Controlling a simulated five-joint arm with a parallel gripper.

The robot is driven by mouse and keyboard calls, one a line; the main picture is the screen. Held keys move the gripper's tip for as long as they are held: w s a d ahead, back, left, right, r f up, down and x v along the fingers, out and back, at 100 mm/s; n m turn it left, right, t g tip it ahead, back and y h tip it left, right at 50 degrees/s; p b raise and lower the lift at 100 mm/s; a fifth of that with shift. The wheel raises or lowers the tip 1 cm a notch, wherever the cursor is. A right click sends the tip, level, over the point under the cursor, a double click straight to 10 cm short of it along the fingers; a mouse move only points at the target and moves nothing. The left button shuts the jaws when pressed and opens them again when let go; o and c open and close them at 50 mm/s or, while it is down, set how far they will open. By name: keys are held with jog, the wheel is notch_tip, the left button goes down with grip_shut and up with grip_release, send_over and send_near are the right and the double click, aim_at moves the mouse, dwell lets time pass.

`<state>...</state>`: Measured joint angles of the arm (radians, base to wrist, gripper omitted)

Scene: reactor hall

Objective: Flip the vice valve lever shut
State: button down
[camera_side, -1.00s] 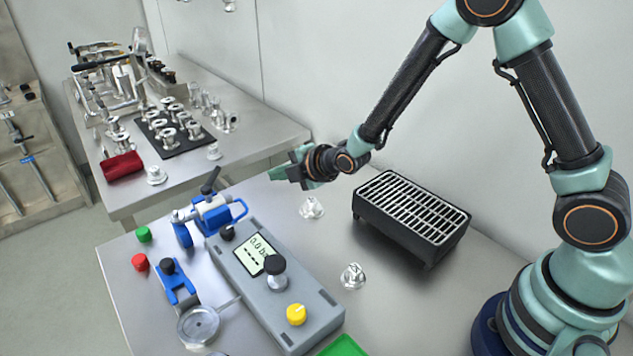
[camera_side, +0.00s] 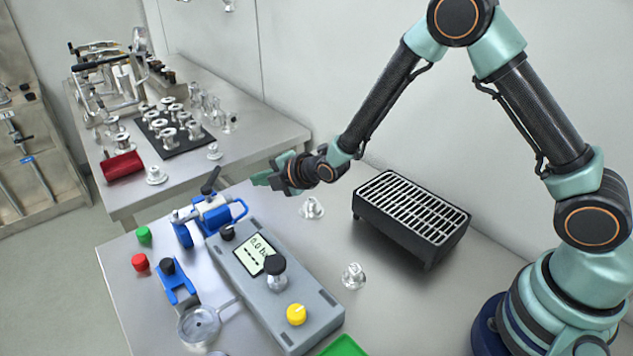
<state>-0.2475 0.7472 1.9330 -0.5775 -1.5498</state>
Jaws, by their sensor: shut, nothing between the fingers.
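A blue vice (camera_side: 212,213) stands at the far left end of the grey control box. A short black lever (camera_side: 210,180) sticks up from its top, tilted to the upper right. A blue looped handle (camera_side: 240,209) is at its right side. My gripper (camera_side: 262,180) is shut and empty. It hangs in the air to the right of the black lever and a little above it in the picture, apart from it. The gap in depth is hard to tell from this one view.
The grey box (camera_side: 300,310) carries a display (camera_side: 256,254), a black knob (camera_side: 275,265) and a yellow knob (camera_side: 297,313). A black grated tray (camera_side: 411,215) stands to the right. Green (camera_side: 143,234) and red (camera_side: 140,262) caps and a blue clamp (camera_side: 176,283) lie at left.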

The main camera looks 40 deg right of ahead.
aim_at(212, 179)
jog(key=shift+y, duration=0.4)
jog(key=shift+w+a+r, duration=0.15)
jog(key=shift+w+a, duration=0.85)
jog(key=shift+w+a+r, duration=0.1)
jog(key=shift+w+a, duration=0.85)
jog(key=shift+a, duration=0.05)
jog(key=shift+w+a, duration=0.25)
jog(key=shift+w, duration=0.05)
